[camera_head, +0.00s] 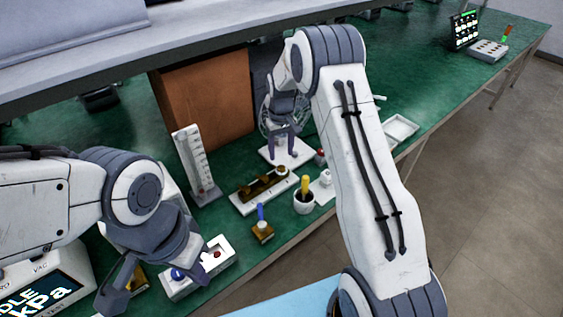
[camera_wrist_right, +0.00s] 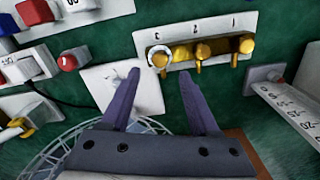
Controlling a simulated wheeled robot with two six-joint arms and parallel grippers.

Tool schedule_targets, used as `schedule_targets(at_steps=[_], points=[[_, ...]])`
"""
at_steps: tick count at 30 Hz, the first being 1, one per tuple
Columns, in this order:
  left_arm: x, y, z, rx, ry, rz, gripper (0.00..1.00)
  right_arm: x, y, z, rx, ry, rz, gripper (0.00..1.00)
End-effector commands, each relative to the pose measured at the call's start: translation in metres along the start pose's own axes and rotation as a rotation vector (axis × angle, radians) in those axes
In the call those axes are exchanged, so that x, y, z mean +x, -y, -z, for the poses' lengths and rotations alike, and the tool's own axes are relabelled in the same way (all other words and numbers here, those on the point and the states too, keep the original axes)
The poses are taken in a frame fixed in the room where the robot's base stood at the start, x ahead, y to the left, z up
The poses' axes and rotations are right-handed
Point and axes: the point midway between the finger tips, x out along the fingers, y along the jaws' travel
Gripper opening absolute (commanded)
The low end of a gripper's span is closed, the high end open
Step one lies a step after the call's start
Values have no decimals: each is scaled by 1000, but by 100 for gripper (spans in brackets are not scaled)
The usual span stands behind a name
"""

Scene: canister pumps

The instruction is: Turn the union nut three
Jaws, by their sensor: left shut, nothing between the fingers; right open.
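A white panel (camera_wrist_right: 197,40) marked 1, 2 and 3 carries brass fittings. In the right wrist view union nut three (camera_wrist_right: 158,57) is the leftmost one, a brass piece with a pale ring. In the head view it is at the right end of the panel (camera_head: 283,170). My right gripper (camera_wrist_right: 160,76) is open and empty, its fingers pointing towards nut three and apart from it. In the head view my right gripper (camera_head: 282,153) is over a white plate just behind the panel. My left gripper (camera_head: 112,292) is shut and empty at the lower left, far from the panel.
A white box with a blue knob (camera_head: 177,274) stands beside my left gripper. A cup with a yellow-handled tool (camera_head: 304,200) and a blue-handled brass piece (camera_head: 262,230) stand near the bench's front edge. An upright scaled gauge (camera_head: 195,165) and a brown box (camera_head: 207,100) are behind.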

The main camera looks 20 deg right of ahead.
Motion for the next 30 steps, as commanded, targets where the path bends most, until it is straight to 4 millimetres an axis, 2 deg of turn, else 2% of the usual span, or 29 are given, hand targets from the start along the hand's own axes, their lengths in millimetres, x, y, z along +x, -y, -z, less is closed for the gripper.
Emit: schedule_targets(at_steps=[4,9,24,27,29,30], points=[[6,0,0,0,0,0,0,-26,0,1,0,-4,-1,62],[7,0,0,0,0,0,0,-42,0,0,0,-1,0,62],[7,0,0,0,0,0,0,-45,0,0,0,0,0,62],[7,0,0,0,0,0,0,-51,10,-3,-14,-2,1,62],[7,0,0,0,0,0,0,-59,23,-9,-32,-5,3,62],[7,0,0,0,0,0,0,-67,36,-15,-51,-8,6,62]])
